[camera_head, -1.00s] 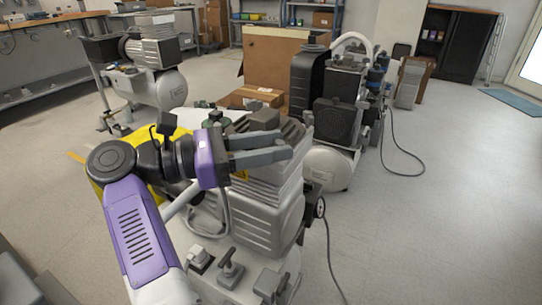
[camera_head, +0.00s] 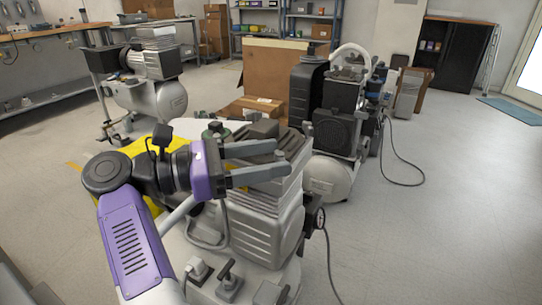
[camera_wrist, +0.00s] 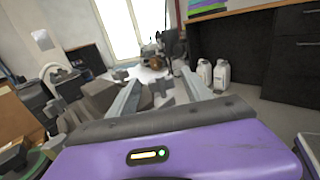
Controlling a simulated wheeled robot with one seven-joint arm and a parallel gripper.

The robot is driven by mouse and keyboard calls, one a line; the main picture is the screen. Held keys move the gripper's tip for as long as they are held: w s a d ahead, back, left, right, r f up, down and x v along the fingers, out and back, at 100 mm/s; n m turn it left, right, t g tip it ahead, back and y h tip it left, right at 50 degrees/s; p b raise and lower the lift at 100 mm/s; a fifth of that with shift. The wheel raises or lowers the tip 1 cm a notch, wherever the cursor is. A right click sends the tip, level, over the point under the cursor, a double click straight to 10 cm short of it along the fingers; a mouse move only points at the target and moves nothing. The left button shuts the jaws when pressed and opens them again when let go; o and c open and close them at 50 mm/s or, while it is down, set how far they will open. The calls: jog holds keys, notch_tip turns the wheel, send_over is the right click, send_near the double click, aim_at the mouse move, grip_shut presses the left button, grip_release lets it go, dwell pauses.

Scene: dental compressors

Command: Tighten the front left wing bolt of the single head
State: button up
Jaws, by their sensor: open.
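The nearest compressor (camera_head: 262,226), light grey with a ribbed block, stands at lower centre in the head view. Its ribbed head on top (camera_head: 262,183) lies beneath and behind my gripper's fingers. My gripper (camera_head: 284,161) is open and empty, its two grey fingers pointing right across the top of that head. In the wrist view the open fingers (camera_wrist: 160,80) spread over blurred grey parts. I cannot make out the front left wing bolt; the fingers and wrist cover part of the head.
A compressor with a black housing (camera_head: 335,125) stands behind to the right, and another compressor (camera_head: 150,75) at back left. A cardboard box (camera_head: 272,78) stands behind. Grey valve fittings (camera_head: 229,282) sit at the near compressor's front. The floor at right is clear except for a cable (camera_head: 408,183).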

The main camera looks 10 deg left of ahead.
jog(key=v, duration=0.7)
jog(key=shift+p, duration=0.45)
jog(key=shift+s, duration=0.1)
